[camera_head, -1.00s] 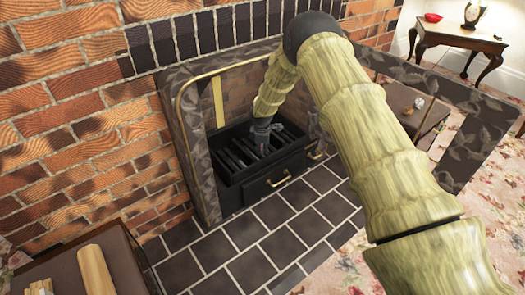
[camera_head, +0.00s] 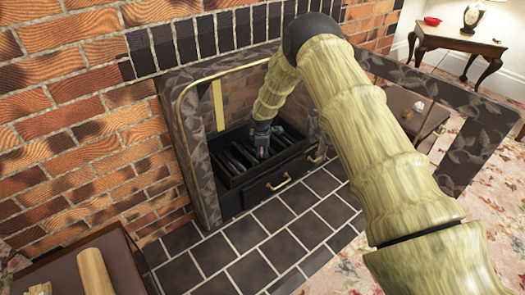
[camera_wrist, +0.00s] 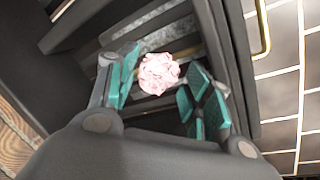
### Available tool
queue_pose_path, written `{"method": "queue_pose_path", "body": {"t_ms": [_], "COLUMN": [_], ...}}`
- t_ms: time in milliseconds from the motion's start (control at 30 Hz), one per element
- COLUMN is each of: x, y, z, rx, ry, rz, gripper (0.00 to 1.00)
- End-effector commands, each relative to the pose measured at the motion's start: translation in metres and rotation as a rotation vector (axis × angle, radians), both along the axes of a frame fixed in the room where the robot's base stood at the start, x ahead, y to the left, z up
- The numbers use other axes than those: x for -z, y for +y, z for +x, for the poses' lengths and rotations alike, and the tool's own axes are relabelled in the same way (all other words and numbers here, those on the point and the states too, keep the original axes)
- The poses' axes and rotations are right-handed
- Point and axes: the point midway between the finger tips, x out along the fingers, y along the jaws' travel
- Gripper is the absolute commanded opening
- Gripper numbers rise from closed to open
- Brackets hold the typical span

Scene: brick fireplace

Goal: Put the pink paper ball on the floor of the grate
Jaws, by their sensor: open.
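The pink paper ball (camera_wrist: 158,73) is crumpled and pale pink, between the spread teal finger pads of my gripper (camera_wrist: 163,90) in the wrist view. The gripper is open, with a gap showing between the ball and the right pads; whether the left pad touches it I cannot tell. Dark bars of the grate (camera_wrist: 185,45) show behind the ball, and it looks to be at or just above them. In the head view my gripper (camera_head: 263,150) points down inside the black grate (camera_head: 228,190); the ball cannot be made out there.
A patterned fireplace surround (camera_head: 203,185) with a brass-coloured trim frames the opening closely around my arm. The grate has a front drawer with a brass handle (camera_head: 279,183). Dark hearth tiles (camera_head: 255,235) lie clear in front. A box with a log (camera_head: 95,272) stands lower left.

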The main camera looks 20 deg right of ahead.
Motion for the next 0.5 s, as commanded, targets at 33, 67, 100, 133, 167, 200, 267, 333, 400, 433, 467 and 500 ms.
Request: {"method": "queue_pose_path", "body": {"t_ms": [33,67,100,133,167,200,267,333,400,433,467,500], "x": [-0.013,-0.017,-0.024,-0.028,-0.033,-0.038,-0.045,-0.052,-0.057,-0.059,-0.060,-0.061], "y": [0.001,0.001,0.002,0.002,0.003,0.003,0.004,0.005,0.006,0.006,0.006,0.006], "z": [-0.001,-0.003,-0.004,-0.005,-0.006,-0.008,-0.010,-0.012,-0.013,-0.014,-0.015,-0.015], "rx": [-0.001,-0.001,-0.001,-0.001,-0.001,-0.001,-0.001,0.000,0.000,0.000,0.000,0.000], "ry": [-0.001,0.000,0.000,-0.001,-0.001,0.000,0.001,0.000,0.000,0.000,0.001,0.001], "rz": [-0.001,0.000,0.000,-0.001,-0.001,0.000,0.000,0.000,0.000,0.000,0.000,0.000], "gripper": [0.50,0.50,0.50,0.50,0.50,0.50,0.50,0.50,0.50,0.50,0.50,0.50]}}
